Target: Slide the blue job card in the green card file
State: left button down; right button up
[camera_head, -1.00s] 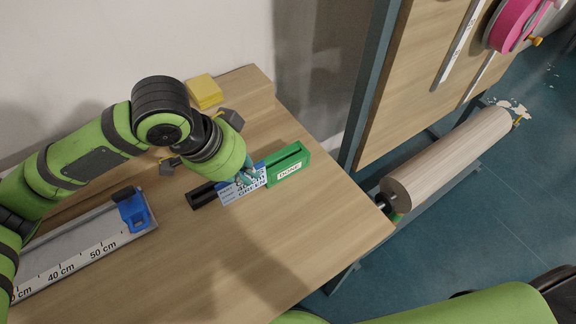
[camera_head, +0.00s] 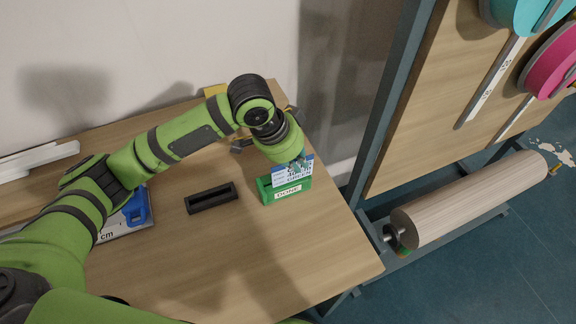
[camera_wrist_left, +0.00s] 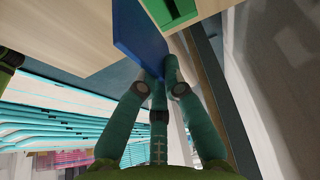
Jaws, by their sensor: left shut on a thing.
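My left gripper (camera_head: 298,163) is shut on the blue job card (camera_head: 291,174), a white-printed card with a blue edge. It holds the card at the green card file (camera_head: 288,195), labelled DONE, near the table's right side. The card's lower edge meets the file's top in the picture; I cannot tell whether it is inside the slot. In the left wrist view the teal fingers (camera_wrist_left: 160,80) pinch the card's plain blue back (camera_wrist_left: 138,38), with the green file (camera_wrist_left: 184,10) close beside it. My right gripper is out of view.
An empty black card holder (camera_head: 211,198) lies left of the file on the wooden table (camera_head: 235,255). A blue stop (camera_head: 138,208) on the ruler is partly behind my left arm. A yellow block (camera_head: 215,91) sits behind. A rack with a large roll (camera_head: 470,200) stands to the right.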

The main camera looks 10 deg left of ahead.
aim_at(287, 170)
pick_arm(q)
jog(key=shift+w+a+f, duration=0.35)
jog(key=shift+a+f, duration=0.05)
jog(key=shift+a, duration=0.15)
jog(key=shift+w+a+f, duration=0.3)
jog(key=shift+a+f, duration=0.05)
jog(key=shift+a, duration=0.15)
notch_tip(287, 170, down, 4)
jog(key=shift+w+a+r+p, duration=0.15)
jog(key=shift+r+p, duration=0.1)
jog(key=shift+p, duration=0.55)
jog(key=shift+f, duration=0.45)
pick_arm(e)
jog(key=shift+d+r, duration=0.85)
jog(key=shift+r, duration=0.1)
pick_arm(q)
jog(key=c, duration=1.7)
grip_release()
jog(key=shift+f, duration=0.15)
jog(key=shift+o, duration=0.2)
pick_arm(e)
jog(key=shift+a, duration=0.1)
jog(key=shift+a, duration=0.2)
